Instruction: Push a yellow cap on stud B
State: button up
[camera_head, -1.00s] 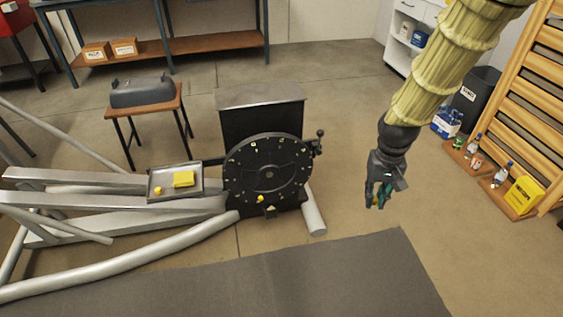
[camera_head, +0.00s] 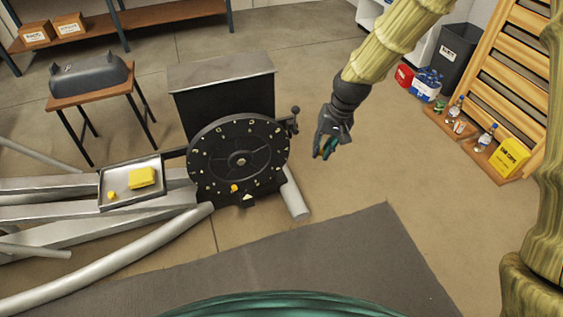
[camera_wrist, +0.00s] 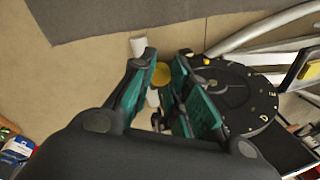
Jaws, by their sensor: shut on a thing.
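My gripper (camera_head: 326,147) hangs in the air to the right of the black round disc (camera_head: 213,165), apart from it. In the wrist view its teal fingers (camera_wrist: 168,80) are shut on a round yellow cap (camera_wrist: 161,75). The disc stands upright with small studs and pale letters around its rim. D and E can be read in the wrist view; I cannot make out stud B. One yellow cap (camera_head: 234,188) sits low on the disc's face. Another small yellow cap (camera_head: 112,195) lies in the metal tray (camera_head: 122,201) left of the disc.
A yellow block (camera_head: 142,178) lies in the tray. A black cabinet (camera_head: 222,72) stands behind the disc, with a knobbed handle (camera_head: 293,122) at its right. Silver tubes (camera_head: 130,260) run left. Bottles and a yellow box (camera_head: 510,157) stand at right. Floor between gripper and disc is clear.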

jog(key=w+a+f+m+t+y+b, duration=0.35)
jog(key=w+a+f+b, duration=0.2)
jog(key=f+b, duration=0.2)
jog(key=m+t+b, duration=0.7)
jog(key=t+b, duration=0.6)
jog(key=b, duration=0.5)
send_near(271, 137)
jog(key=shift+w, duration=0.35)
jog(key=shift+w, duration=0.1)
jog(key=shift+w+a, duration=0.1)
jog(key=shift+b+x, duration=0.55)
jog(key=shift+x, duration=2.1)
